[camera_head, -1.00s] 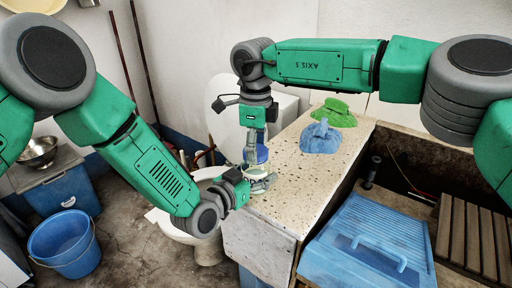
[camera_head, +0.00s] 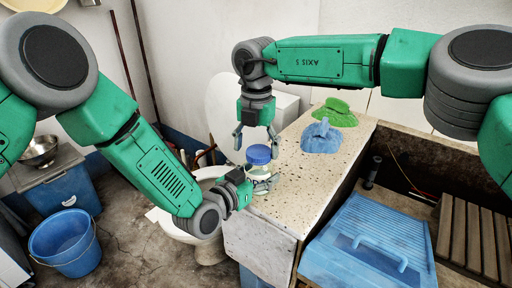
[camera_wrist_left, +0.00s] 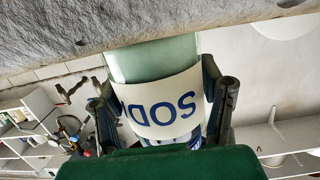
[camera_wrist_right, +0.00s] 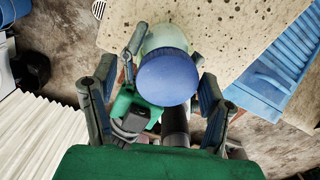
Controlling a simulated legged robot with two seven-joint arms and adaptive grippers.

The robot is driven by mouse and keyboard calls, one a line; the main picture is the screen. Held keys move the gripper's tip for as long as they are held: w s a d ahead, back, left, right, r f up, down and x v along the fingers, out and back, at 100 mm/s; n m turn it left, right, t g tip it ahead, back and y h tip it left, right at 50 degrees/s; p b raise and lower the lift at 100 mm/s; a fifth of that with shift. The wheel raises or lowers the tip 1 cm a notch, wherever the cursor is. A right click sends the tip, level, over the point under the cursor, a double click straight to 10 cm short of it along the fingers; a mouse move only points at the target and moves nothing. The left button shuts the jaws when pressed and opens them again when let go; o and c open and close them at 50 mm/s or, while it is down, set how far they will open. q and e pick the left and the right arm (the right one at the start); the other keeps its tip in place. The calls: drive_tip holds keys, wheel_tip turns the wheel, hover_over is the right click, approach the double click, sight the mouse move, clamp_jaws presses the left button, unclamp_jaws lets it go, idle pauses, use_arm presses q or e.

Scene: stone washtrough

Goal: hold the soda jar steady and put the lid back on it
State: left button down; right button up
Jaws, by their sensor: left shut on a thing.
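The soda jar (camera_head: 258,170) stands upright near the left end of the stone counter, and its blue lid (camera_head: 258,154) sits on its top. My left gripper (camera_head: 262,184) is shut on the jar's body from the left; its fingers lie on both sides of the labelled jar (camera_wrist_left: 165,105) in the left wrist view. My right gripper (camera_head: 255,138) is above the jar, open and empty, with its fingers apart. In the right wrist view the lid (camera_wrist_right: 167,76) is between and beyond the open fingers. I cannot tell how tightly the lid is seated.
A blue cloth (camera_head: 320,137) and a green cloth (camera_head: 335,113) lie on the counter (camera_head: 285,195) behind the jar. A blue washboard (camera_head: 368,245) lies in the trough at the right. A toilet (camera_head: 185,228) stands left of the counter, and a blue bucket (camera_head: 64,243) is on the floor.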

use_arm(q)
drive_tip(key=shift+a, duration=0.15)
use_arm(e)
drive_tip(key=shift+s, duration=0.1)
use_arm(q)
drive_tip(key=shift+w, duration=0.1)
use_arm(e)
drive_tip(key=shift+r, duration=0.2)
use_arm(q)
drive_tip(key=shift+a, duration=0.1)
use_arm(e)
wheel_tip(320, 180, up, 12)
drive_tip(key=shift+f, duration=0.1)
use_arm(q)
drive_tip(key=shift+c, duration=1.6)
unclamp_jaws()
drive_tip(key=v, duration=1.2)
drive_tip(key=shift+r, duration=0.1)
